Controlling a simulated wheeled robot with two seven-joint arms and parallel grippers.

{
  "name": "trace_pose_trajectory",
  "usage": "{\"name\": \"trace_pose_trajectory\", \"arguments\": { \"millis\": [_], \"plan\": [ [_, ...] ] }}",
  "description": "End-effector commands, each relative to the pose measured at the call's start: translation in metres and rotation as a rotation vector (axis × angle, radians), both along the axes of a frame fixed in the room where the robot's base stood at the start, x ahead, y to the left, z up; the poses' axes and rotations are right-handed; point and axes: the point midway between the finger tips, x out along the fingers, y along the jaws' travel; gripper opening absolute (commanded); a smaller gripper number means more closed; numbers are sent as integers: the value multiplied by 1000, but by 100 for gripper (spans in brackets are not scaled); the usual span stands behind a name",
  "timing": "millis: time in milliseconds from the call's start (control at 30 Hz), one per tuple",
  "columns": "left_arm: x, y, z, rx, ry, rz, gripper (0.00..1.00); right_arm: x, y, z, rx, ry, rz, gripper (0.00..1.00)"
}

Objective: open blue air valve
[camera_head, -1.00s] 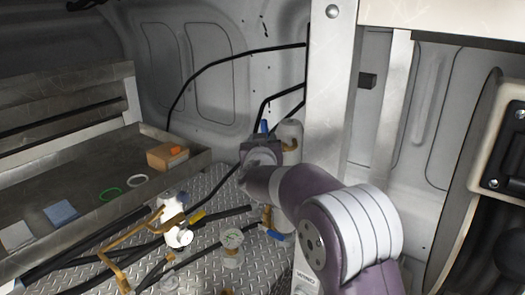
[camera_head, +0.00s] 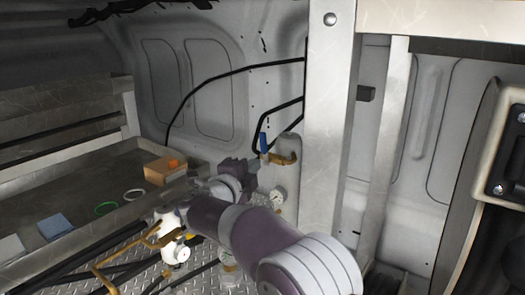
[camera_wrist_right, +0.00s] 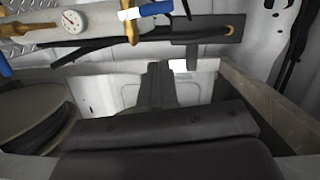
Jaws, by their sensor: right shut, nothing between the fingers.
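The blue valve handle (camera_head: 263,143) stands upright on a brass fitting (camera_head: 284,158) at the top of a pale grey cylinder. In the right wrist view a blue handle (camera_wrist_right: 156,8) shows at the top edge beside a brass valve (camera_wrist_right: 130,24). My right gripper (camera_head: 237,168) is left of and below the upright blue handle, apart from it. Its dark closed fingers (camera_wrist_right: 158,84) hold nothing in the wrist view. Part of the cylinder is hidden behind my right arm. My left gripper is out of view.
A pressure gauge (camera_head: 277,197) sits on the cylinder. A white metal post (camera_head: 329,130) stands close on the right. A tray at left holds an orange-brown box (camera_head: 165,171) and rings. Brass pipes (camera_head: 125,255) and black hoses cross the tread-plate floor.

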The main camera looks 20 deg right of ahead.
Motion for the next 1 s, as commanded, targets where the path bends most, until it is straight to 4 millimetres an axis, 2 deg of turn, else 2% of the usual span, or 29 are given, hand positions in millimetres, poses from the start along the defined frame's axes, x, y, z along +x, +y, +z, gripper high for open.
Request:
{"name": "trace_pose_trajectory", "arguments": {
  "millis": [167, 533, 733, 1000],
  "plan": [
    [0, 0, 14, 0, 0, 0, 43, 15, -14, 4, 9, -9, -1, 0],
    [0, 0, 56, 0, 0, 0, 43, 76, -66, 3, 7, -6, 1, 0],
    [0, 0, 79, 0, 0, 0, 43, 105, -63, -1, 7, -6, 4, 0],
    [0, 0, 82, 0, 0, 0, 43, 115, -62, -6, 6, -7, 5, 0]
  ]
}}
